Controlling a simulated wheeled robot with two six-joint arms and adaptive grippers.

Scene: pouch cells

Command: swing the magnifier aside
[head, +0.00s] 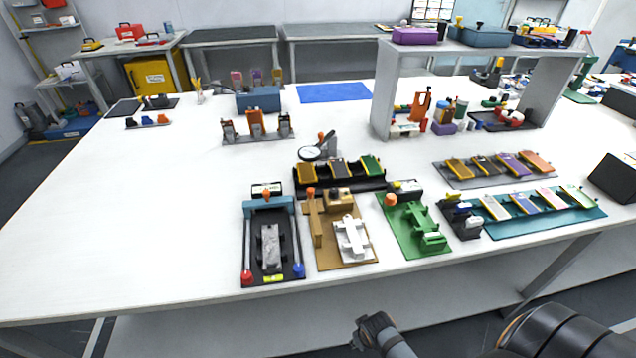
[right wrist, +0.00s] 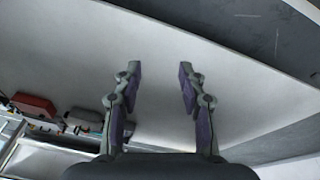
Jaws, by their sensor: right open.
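The magnifier (head: 311,153) has a round pale lens in a dark rim. It stands behind the black rack with pouch cells, near the middle of the table, with a grey arm and an orange-topped post beside it. My right gripper (right wrist: 160,72) is open and empty in the right wrist view, with a plain pale surface beyond its fingers. In the head view a dark part of my right arm's end shows at the bottom, in front of the table and well apart from the magnifier. My left gripper is not in view.
The black rack (head: 340,184) with several cells stands just in front of the magnifier. Black, tan and green fixtures (head: 417,228) line the front edge. A grey shelf (head: 383,95) stands at the back right. The table's left side (head: 130,220) is clear.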

